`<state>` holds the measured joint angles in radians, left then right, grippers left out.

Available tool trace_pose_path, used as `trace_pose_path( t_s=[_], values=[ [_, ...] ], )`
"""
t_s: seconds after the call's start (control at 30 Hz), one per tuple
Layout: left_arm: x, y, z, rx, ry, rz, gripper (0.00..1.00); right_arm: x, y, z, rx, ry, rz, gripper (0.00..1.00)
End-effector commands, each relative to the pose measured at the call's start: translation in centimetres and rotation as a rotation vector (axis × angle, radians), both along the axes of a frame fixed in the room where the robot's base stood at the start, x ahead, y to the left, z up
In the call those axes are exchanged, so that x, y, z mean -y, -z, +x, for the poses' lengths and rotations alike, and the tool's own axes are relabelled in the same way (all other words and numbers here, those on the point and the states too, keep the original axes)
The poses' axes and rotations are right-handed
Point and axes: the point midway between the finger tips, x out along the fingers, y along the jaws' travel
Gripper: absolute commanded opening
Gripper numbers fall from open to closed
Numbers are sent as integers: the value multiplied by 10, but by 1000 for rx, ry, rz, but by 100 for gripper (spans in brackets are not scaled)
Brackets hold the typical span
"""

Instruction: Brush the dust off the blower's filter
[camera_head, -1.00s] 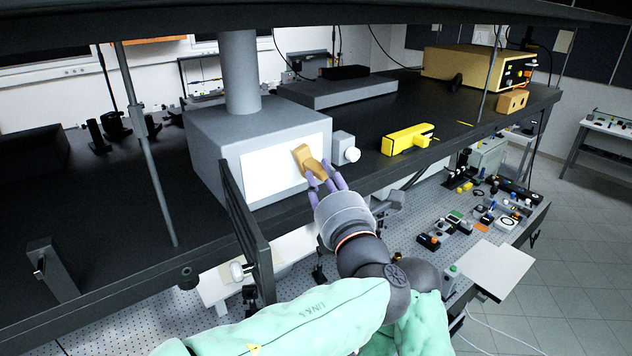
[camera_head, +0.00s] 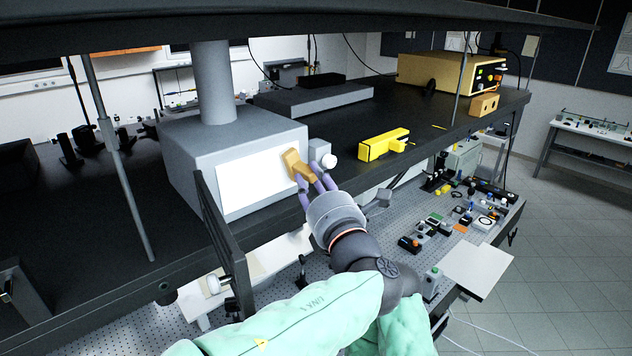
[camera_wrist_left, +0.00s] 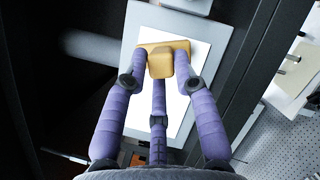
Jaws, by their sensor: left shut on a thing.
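The blower is a grey box (camera_head: 185,160) with a thick round duct on top, standing on the dark shelf. Its filter is a white panel (camera_head: 250,190) on the front face; it looks plain white, and I cannot make out dust on it. My left gripper (camera_head: 312,180) is shut on a tan wooden brush (camera_head: 293,160) at the filter's right edge. In the left wrist view the purple fingers (camera_wrist_left: 162,85) close around the brush (camera_wrist_left: 160,62), which lies over the white filter (camera_wrist_left: 203,60). Whether the bristles touch is hidden. My right gripper is out of view.
A grey box with a white knob (camera_head: 329,161) sits just right of the filter. A yellow tool (camera_head: 382,145) lies on the shelf farther right. An optics table with several small parts lies below.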

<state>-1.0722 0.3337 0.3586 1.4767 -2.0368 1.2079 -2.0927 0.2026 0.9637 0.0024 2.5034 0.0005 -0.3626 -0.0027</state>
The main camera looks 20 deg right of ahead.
Motion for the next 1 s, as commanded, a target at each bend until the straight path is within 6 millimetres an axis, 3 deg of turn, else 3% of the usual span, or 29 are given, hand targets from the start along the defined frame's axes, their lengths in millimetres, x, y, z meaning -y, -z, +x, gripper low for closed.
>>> trace_pose_path(
  t_s=[0.23,1.0],
  values=[
    [-20,0,-7,0,-6,-2,0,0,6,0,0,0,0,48],
    [-58,0,-23,-1,-4,-2,0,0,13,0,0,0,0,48]
  ],
)
